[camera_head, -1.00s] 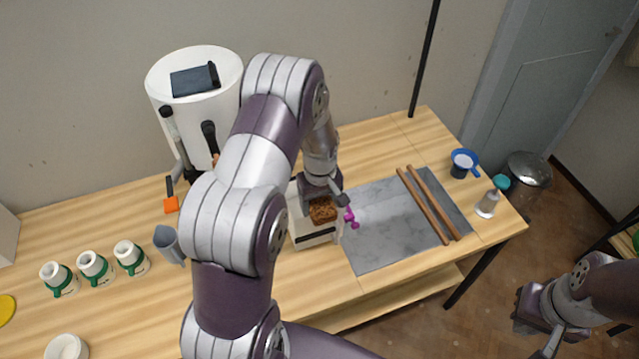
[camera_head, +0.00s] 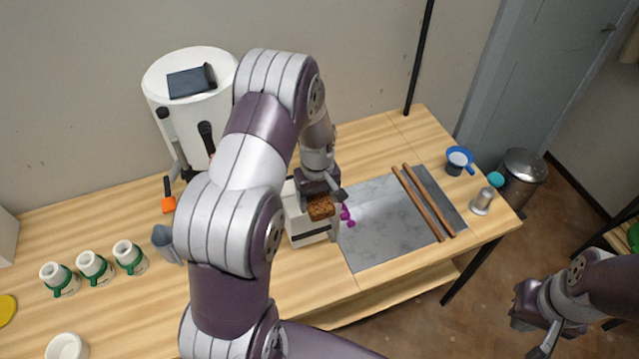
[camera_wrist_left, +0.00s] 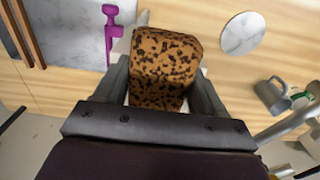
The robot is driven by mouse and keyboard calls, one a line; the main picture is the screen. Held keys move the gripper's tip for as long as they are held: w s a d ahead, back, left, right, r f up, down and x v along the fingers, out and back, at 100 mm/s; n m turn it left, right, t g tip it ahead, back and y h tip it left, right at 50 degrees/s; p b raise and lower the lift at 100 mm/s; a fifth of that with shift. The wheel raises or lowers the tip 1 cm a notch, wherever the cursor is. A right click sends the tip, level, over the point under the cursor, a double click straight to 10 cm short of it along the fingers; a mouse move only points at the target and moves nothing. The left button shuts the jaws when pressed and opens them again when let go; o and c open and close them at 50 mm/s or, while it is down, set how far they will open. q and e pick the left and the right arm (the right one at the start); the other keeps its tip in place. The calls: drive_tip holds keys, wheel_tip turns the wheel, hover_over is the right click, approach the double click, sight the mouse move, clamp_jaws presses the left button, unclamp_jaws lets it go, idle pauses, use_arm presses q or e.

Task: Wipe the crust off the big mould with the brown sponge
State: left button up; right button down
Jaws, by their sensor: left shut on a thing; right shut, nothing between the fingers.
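The brown sponge (camera_head: 320,207), speckled with dark spots, is held in my left gripper (camera_head: 318,197). It fills the space between the fingers in the left wrist view (camera_wrist_left: 165,60). A white block with a dark slot or band on its front, which looks like the big mould (camera_head: 312,238), stands on the table beneath the sponge. The arm and sponge cover much of its top; I cannot tell whether the sponge touches it, and I cannot make out any crust. My right gripper (camera_head: 532,322) is shut and empty, off the table at lower right.
A purple tool (camera_head: 347,215) stands close right of the block. A grey slab (camera_head: 380,240) with two wooden sticks (camera_head: 430,203) lies further right. A grey jug (camera_head: 166,243) and several green-banded white pieces (camera_head: 95,268) stand left. A pale disc (camera_wrist_left: 243,33) lies near the sponge.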

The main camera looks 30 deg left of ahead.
use_arm(q)
drive_tip(key=shift+a+r+p, duration=0.3)
drive_tip(key=shift+r+p, duration=0.25)
drive_tip(key=shift+r, duration=0.25)
drive_tip(key=r, duration=0.1)
drive_tip(key=r+p, duration=0.2)
drive_tip(key=shift+s+d+r, duration=0.1)
drive_tip(key=shift+d+r, duration=0.05)
drive_tip(key=shift+d, duration=0.15)
drive_tip(key=shift+a+r+p, duration=0.15)
drive_tip(key=shift+r+p, duration=0.2)
drive_tip(key=shift+p, duration=0.15)
